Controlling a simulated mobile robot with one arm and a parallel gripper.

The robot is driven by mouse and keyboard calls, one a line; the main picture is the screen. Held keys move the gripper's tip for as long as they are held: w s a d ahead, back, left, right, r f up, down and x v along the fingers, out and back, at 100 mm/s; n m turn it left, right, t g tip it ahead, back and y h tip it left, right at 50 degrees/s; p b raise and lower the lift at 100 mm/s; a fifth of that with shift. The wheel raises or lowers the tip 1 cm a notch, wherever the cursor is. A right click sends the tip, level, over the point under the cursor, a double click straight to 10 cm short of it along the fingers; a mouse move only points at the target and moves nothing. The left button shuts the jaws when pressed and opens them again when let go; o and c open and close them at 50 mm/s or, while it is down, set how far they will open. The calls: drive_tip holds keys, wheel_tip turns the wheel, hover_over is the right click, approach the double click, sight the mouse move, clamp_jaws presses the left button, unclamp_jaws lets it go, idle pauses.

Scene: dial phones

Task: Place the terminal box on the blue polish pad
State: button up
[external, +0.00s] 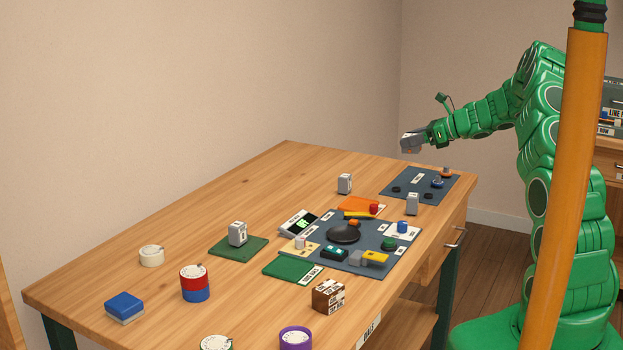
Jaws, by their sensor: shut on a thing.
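My gripper (407,149) is at the end of my green arm, raised above the far right end of the table. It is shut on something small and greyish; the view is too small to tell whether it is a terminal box. Small grey boxes stand on the table: one near the far middle (344,183), one by the right edge (412,204), one on a green pad (238,233). I cannot tell which is the terminal box. A blue-topped block with a pale base (124,306), which may be the blue polish pad, lies at the near left, far from my gripper.
A dark mat (335,262) with phone parts covers the table's middle right. A smaller dark mat (405,178) lies below my gripper. A red and blue round stack (195,284), a brown box (328,296) and a purple ring (296,338) stand nearer. The left far tabletop is clear.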

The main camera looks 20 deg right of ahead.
drive_tip(key=s+a+r+n+g+y, duration=0.1)
drive_tip(key=s+a+n+g, duration=0.25)
drive_tip(key=a, duration=1.05)
drive_tip(key=s+a+n+g+y, duration=0.1)
drive_tip(key=s+a+n+g, duration=0.3)
drive_tip(key=a, duration=1)
drive_tip(key=s+a+r+n+g+y, duration=0.15)
drive_tip(key=s+a, duration=0.45)
drive_tip(key=a, duration=0.8)
drive_tip(key=s+a+n+g+h, duration=0.2)
drive_tip(key=s+a+n+g, duration=0.25)
drive_tip(key=s+a, duration=1.05)
drive_tip(key=s+a+n+g+h, duration=0.25)
drive_tip(key=s+a+g, duration=0.25)
drive_tip(key=s+a, duration=1)
hover_over(124, 301)
drive_tip(key=shift+n+y, duration=0.3)
drive_tip(key=shift+f, duration=6.1)
drive_tip(key=shift+f, duration=0.15)
drive_tip(key=o, duration=1.1)
drive_tip(key=shift+c, duration=0.2)
